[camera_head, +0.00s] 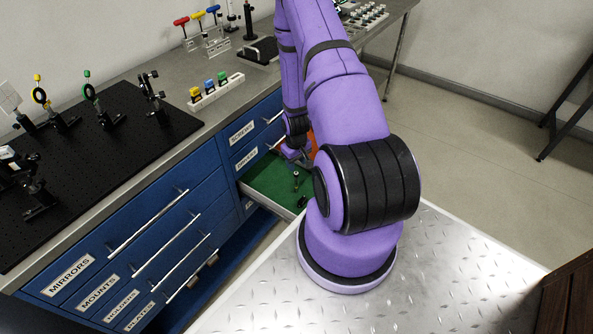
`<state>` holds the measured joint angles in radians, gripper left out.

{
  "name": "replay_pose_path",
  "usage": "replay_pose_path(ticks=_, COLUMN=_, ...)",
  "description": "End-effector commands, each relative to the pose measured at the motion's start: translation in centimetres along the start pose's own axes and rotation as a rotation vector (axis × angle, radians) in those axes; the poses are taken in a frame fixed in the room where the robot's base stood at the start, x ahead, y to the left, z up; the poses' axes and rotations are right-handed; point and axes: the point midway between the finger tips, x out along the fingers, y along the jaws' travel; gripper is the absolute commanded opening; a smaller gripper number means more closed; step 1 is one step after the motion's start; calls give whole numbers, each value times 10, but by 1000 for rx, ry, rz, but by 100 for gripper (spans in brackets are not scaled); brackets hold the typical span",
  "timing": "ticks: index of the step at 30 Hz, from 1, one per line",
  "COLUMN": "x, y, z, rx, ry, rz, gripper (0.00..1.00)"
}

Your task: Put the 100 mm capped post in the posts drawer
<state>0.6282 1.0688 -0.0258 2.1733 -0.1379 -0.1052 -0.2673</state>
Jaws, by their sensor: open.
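An open drawer with a green lining (262,180) sticks out from the blue cabinet, partly hidden by my arm; its own label cannot be read. A small, thin, dark post-like piece (296,182) shows in it, with another small dark piece (303,200) close by. I cannot tell whether either is the 100 mm capped post, or whether it has a cap. My gripper (291,154) is low over the back of the drawer, above and apart from these pieces as far as I can see. It is open, with its fingertips small and unclear.
The bench holds a black breadboard (100,150) with optics mounts, a white rack (216,92) of coloured pieces and hex keys (198,18) in a stand. Drawers labelled MIRRORS (68,273) and others are at the left. Open floor (470,130) lies to the right.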

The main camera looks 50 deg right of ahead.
Motion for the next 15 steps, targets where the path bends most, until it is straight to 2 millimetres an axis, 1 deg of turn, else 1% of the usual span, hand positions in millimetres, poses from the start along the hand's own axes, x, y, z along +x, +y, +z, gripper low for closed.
replay_pose_path(ticks=1, x=-8, y=0, z=-1, rx=0, ry=2, rz=1, gripper=45)
replay_pose_path(ticks=6, x=-24, y=0, z=0, rx=0, ry=1, rz=0, gripper=45)
replay_pose_path(ticks=15, x=-34, y=-1, z=-2, rx=-2, ry=3, rz=1, gripper=45)
